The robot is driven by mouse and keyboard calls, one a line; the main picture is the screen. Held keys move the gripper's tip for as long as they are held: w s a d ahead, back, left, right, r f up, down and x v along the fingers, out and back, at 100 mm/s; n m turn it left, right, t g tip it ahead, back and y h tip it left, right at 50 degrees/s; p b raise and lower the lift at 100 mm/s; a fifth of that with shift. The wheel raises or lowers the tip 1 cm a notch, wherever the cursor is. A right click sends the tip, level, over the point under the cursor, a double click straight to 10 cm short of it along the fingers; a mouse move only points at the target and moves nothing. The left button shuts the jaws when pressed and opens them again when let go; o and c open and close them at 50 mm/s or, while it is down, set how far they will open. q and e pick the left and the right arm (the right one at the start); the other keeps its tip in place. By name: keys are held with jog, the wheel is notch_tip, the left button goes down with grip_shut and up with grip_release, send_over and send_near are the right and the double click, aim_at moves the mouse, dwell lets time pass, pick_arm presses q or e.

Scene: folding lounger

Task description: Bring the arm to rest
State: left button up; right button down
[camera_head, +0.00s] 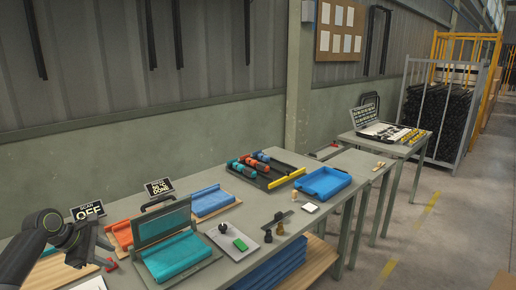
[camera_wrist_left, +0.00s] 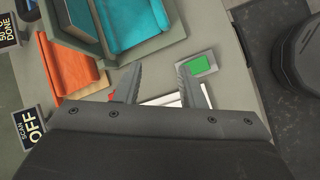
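My left arm comes in from the left in the head view, and its dark gripper (camera_head: 106,254) is above the near left part of the grey table (camera_head: 228,269). In the left wrist view the two fingers (camera_wrist_left: 157,76) are spread apart with nothing held between them. A teal folding lounger (camera_head: 180,258) with its back part raised lies just right of the gripper. It also shows at the top of the left wrist view (camera_wrist_left: 135,22). My right gripper is in neither view.
An orange piece (camera_head: 122,234) and a blue piece (camera_head: 211,200) lie behind the lounger. An OFF sign (camera_head: 88,210) and a DONE sign (camera_head: 158,187) stand at the back. A blue tray (camera_head: 323,183) is farther right.

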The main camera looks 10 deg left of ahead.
pick_arm(q)
jog(key=s+d+f+m+g+y, duration=0.1)
jog(key=s+d+f+m, duration=0.6)
jog(key=s+f, duration=0.25)
jog(key=s+d+f+m+g+y, duration=0.1)
jog(key=s+d+f+m, duration=0.55)
jog(key=s+f, duration=0.3)
jog(key=s+d+r+m+y, duration=0.2)
jog(key=s+d+r+m, duration=0.15)
jog(key=s, duration=0.55)
jog(key=s+d+r+m+y, duration=0.2)
jog(key=s+m, duration=0.2)
jog(key=s, duration=0.6)
notch_tip(320, 180, down, 27)
jog(key=a+g+b, duration=0.1)
jog(key=a, duration=0.1)
jog(key=s+d+f+g+h+b, duration=0.1)
jog(key=s+f, duration=1.3)
jog(key=f, duration=0.2)
jog(key=shift+s+f, duration=0.25)
jog(key=shift+f, duration=0.1)
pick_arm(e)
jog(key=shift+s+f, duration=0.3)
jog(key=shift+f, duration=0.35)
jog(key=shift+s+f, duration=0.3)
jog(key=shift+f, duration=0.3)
